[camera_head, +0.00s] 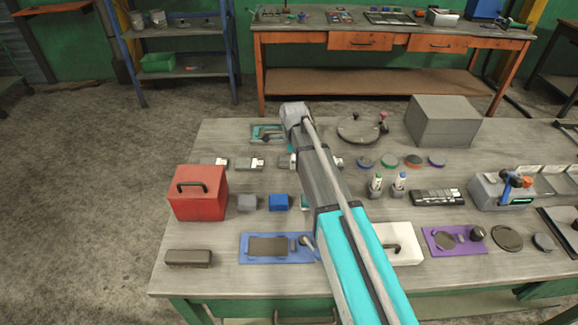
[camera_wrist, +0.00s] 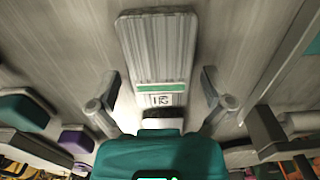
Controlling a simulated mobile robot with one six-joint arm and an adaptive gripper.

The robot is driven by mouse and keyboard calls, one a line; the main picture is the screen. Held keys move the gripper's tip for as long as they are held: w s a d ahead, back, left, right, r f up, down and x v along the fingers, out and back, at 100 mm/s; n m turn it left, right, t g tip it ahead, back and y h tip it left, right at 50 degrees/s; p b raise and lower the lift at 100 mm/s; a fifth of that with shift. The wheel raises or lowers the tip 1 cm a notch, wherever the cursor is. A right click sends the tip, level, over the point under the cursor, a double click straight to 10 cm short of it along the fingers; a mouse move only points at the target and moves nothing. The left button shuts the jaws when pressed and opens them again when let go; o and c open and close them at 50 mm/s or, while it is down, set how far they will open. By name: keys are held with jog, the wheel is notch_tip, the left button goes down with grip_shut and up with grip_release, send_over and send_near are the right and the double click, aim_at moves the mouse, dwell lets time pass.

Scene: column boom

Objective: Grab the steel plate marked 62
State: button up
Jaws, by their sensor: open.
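In the wrist view, a grey brushed slab (camera_wrist: 158,50) with a green stripe and a small white label lies between the two fingers of my gripper (camera_wrist: 159,78). The fingers stand apart, one on each side of the slab, with gaps between. In the head view, small grey plates with white labels lie in a row on the table, including one at the left (camera_head: 215,161) and one beside it (camera_head: 250,164). Their numbers are too small to read.
A red box (camera_head: 199,193) stands at the table's left, with small grey (camera_head: 247,203) and blue (camera_head: 278,202) blocks beside it. A blue tray (camera_head: 250,259) lies in front. A large grey box (camera_head: 442,121) stands at the back right. Several coloured discs (camera_head: 389,161) lie right of my arm.

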jog(key=shift+c, duration=0.3)
jog(key=c, duration=1.1)
